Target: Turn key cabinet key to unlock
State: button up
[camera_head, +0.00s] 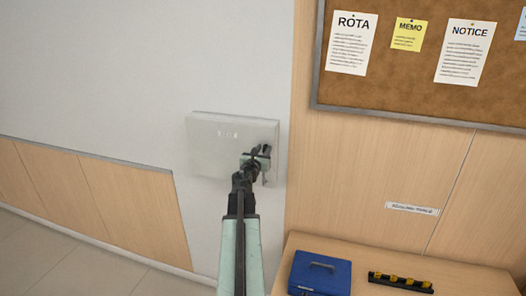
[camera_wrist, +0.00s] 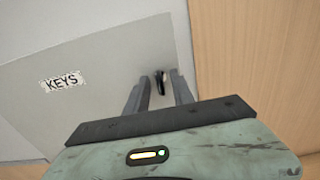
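The key cabinet (camera_head: 215,150) is a light grey box on the wall in the head view. In the wrist view its door (camera_wrist: 95,95) bears a label reading KEYS (camera_wrist: 62,82). A small dark key (camera_wrist: 160,82) stands at the right part of the door. My gripper (camera_head: 265,155) is in front of the cabinet's right side. In the wrist view my gripper (camera_wrist: 160,88) has its two fingers apart, one on each side of the key. A gap shows between the key and each finger. The lock around the key is too small to make out.
A wood panel (camera_head: 350,180) stands right of the cabinet, with a notice board (camera_head: 400,85) above. A counter (camera_head: 360,265) at lower right bears a blue cash box (camera_head: 320,272) and a black rack with yellow pieces (camera_head: 400,281). The wall left of the cabinet is bare.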

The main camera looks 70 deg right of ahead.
grip_shut()
jog(key=shift+a+m, duration=0.1)
jog(key=shift+m, duration=0.2)
jog(key=m, duration=0.6)
jog(key=shift+s, duration=0.1)
jog(key=m, duration=0.5)
jog(key=shift+f+m, duration=0.1)
jog(key=shift+m, duration=0.3)
jog(key=m, duration=0.5)
jog(key=shift+m, duration=0.4)
